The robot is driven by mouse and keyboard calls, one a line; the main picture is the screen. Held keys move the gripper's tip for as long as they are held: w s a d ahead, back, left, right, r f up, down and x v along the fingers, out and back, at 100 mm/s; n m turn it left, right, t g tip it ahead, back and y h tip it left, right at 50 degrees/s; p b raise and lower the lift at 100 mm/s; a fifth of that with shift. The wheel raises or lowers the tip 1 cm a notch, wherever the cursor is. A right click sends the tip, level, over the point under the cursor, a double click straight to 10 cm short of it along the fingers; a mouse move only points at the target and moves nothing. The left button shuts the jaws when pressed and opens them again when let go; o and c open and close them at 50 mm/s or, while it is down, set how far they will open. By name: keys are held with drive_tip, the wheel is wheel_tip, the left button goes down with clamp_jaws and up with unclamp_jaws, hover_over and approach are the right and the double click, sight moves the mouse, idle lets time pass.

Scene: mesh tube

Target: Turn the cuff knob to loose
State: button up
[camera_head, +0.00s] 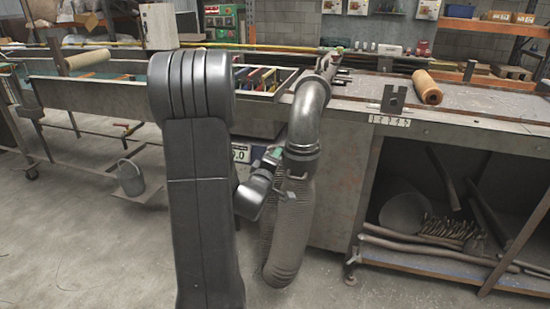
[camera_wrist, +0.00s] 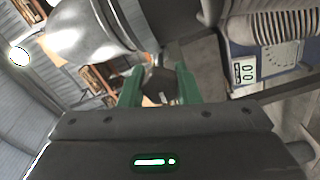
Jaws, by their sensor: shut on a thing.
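A grey metal elbow pipe (camera_head: 311,104) comes down at the bench edge into a dark cuff (camera_head: 302,153). A ribbed mesh tube (camera_head: 291,235) hangs below the cuff to near the floor. My gripper (camera_head: 277,153) is at the left side of the cuff, partly hidden by its own wrist. In the wrist view, its green fingers (camera_wrist: 158,78) are shut on a small dark knob (camera_wrist: 158,88) beside the smooth grey pipe (camera_wrist: 88,32). The knob's loose or tight setting cannot be read.
A panel with a 0.0 readout (camera_wrist: 243,71) is close by, behind the tube; it also shows in the head view (camera_head: 241,152). The workbench (camera_head: 470,135) extends right, bearing a brown roll (camera_head: 427,88). A watering can (camera_head: 131,179) stands at left.

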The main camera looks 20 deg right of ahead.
drive_tip(key=shift+n, duration=0.3)
drive_tip(key=o, duration=1)
drive_tip(key=shift+s, duration=0.1)
drive_tip(key=v, duration=1.3)
drive_tip(key=shift+s+a, duration=0.2)
drive_tip(key=shift+s, duration=0.05)
drive_tip(key=shift+w+d, duration=0.1)
drive_tip(key=x, duration=1.3)
drive_tip(key=shift+w+d, duration=0.15)
drive_tip(key=shift+w, duration=0.15)
